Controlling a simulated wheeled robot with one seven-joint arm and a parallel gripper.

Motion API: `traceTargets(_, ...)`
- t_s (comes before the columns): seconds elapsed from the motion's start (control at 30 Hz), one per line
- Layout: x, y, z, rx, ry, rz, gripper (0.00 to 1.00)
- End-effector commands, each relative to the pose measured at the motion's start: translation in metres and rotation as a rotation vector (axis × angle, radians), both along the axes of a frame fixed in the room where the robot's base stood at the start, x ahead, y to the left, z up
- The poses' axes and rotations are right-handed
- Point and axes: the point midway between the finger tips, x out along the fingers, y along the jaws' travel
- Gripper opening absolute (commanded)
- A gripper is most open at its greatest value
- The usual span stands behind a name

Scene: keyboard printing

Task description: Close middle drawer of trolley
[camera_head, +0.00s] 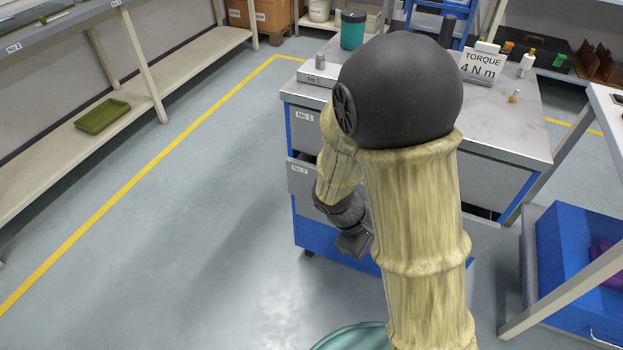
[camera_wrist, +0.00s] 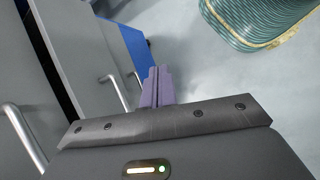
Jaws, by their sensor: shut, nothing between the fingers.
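The trolley (camera_head: 515,140) has a metal top, blue frame and grey drawers. The top drawer (camera_head: 307,130), labelled No 1, looks flush. The middle drawer (camera_head: 299,178), labelled No 2, stands out from the trolley; a dark gap shows above it at right. My arm hides much of the fronts. My gripper (camera_head: 355,243) is low in front of the trolley, its fingertips unclear there. In the wrist view its purple fingers (camera_wrist: 157,86) are shut and empty, beside a bar handle (camera_wrist: 118,93) on a grey front. Contact cannot be told. Another handle (camera_wrist: 25,138) is at left.
A torque sign (camera_head: 482,66), a green cup (camera_head: 352,29) and small items stand on the trolley top. The floor (camera_head: 190,230) at left is clear.

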Motion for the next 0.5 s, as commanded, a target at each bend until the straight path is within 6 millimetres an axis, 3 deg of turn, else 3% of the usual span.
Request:
traceTargets(0.1, -0.011, -0.006, 0.016, 0.182, -0.103, -0.245, 0.00)
traceTargets(0.3, -0.016, -0.013, 0.046, 0.429, -0.321, -0.617, 0.00)
traceTargets(0.5, -0.013, -0.023, 0.068, 0.549, -0.480, -0.829, 0.00)
